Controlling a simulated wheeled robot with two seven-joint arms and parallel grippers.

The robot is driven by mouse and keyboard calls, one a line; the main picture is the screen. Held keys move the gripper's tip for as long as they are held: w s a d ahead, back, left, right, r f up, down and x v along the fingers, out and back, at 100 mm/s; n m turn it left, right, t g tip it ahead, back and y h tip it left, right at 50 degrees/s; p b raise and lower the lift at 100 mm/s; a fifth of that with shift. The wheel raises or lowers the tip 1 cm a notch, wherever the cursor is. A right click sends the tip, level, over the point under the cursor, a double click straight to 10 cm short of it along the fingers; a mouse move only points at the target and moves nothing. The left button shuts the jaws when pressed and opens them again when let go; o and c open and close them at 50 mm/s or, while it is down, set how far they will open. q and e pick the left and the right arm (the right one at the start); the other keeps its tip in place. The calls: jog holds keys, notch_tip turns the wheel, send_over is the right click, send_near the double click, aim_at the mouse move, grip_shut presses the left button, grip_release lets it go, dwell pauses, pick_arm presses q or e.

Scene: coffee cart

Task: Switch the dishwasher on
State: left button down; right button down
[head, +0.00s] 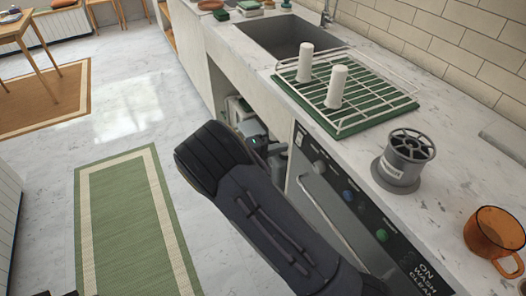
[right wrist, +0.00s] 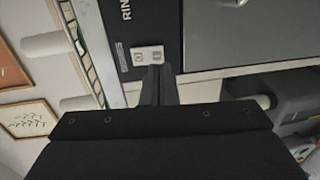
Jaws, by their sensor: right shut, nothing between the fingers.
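The dishwasher (head: 322,212) is built in under the counter, with a silver door and handle. Its dark control panel (head: 365,217) carries a pale knob, a blue button, a green button and the words ON, WASH and CLEAN. My right gripper (head: 277,150) is at the far end of this panel, partly hidden by my own forearm. In the right wrist view my right gripper (right wrist: 156,72) is shut and empty. Its tips are right at a small white switch (right wrist: 147,55) on the dark panel; I cannot tell whether they touch. My left gripper is out of view.
On the counter (head: 372,75) are a green mat with a wire rack (head: 345,113) and white cylinders, a grey slotted container (head: 402,160) and an orange mug (head: 494,240). A sink (head: 285,38) lies beyond. The floor at left is open, with a green rug (head: 130,220).

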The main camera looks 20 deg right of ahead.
aim_at(298, 143)
jog(key=shift+w+d+f, duration=0.1)
jog(key=shift+d, duration=0.8)
jog(key=shift+w+d+f, duration=0.1)
jog(key=shift+d, duration=0.75)
